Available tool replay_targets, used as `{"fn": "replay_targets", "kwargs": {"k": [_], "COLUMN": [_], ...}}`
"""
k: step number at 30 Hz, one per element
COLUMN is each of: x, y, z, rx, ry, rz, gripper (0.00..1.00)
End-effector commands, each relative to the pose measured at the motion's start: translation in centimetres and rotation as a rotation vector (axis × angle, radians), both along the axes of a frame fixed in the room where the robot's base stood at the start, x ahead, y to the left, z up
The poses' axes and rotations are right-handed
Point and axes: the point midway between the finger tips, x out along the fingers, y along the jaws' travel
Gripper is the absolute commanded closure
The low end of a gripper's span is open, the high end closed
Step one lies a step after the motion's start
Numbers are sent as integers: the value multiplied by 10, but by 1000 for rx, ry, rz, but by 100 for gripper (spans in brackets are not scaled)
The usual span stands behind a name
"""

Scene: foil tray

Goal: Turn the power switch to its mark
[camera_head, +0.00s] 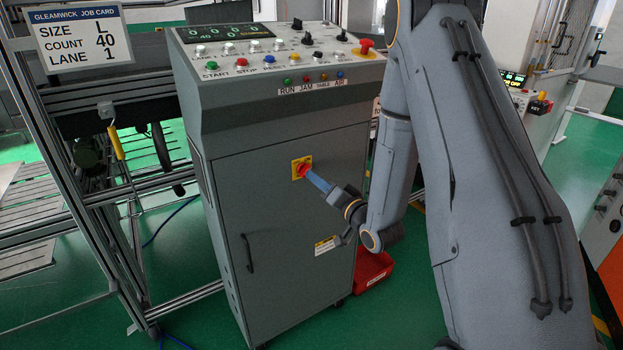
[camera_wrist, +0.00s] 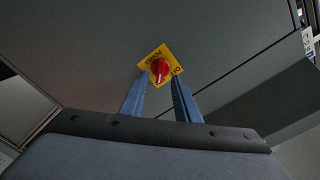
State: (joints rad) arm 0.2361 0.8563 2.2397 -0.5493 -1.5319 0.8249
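The power switch is a red rotary knob (camera_head: 303,170) on a yellow plate (camera_head: 296,166) on the grey cabinet's front. In the wrist view the red knob (camera_wrist: 160,69) has a pale pointer line, and its yellow plate (camera_wrist: 149,57) reads POWER and ON, turned nearly upside down. The pointer does not appear to face the ON lettering. My gripper (camera_head: 315,178) has blue fingers pointing at the switch. In the wrist view my gripper (camera_wrist: 160,79) is open, its fingertips apart and flanking the knob's near side. Whether they touch the knob, I cannot tell.
The cabinet's top panel (camera_head: 270,65) carries several buttons, small knobs and a red emergency stop (camera_head: 364,46). A door handle (camera_head: 247,253) sticks out low at left. A job card (camera_head: 82,38) hangs at upper left.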

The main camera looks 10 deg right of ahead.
Motion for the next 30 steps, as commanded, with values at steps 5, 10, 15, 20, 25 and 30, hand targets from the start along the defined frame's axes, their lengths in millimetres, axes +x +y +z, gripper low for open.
{"fn": "replay_targets", "kwargs": {"k": [5, 10, 15, 20, 25, 30], "x": [-20, -25, -25, -24, -21, -37], "y": [-7, -8, -8, -7, -7, -12], "z": [-1, 0, 0, -1, -9, -22], "rx": [0, -1, -1, -27, -191, -412], "ry": [1, -1, -1, 19, 149, 365], "rz": [-1, 1, 1, -5, -31, -54], "gripper": [71, 71, 71, 71, 71, 71]}}
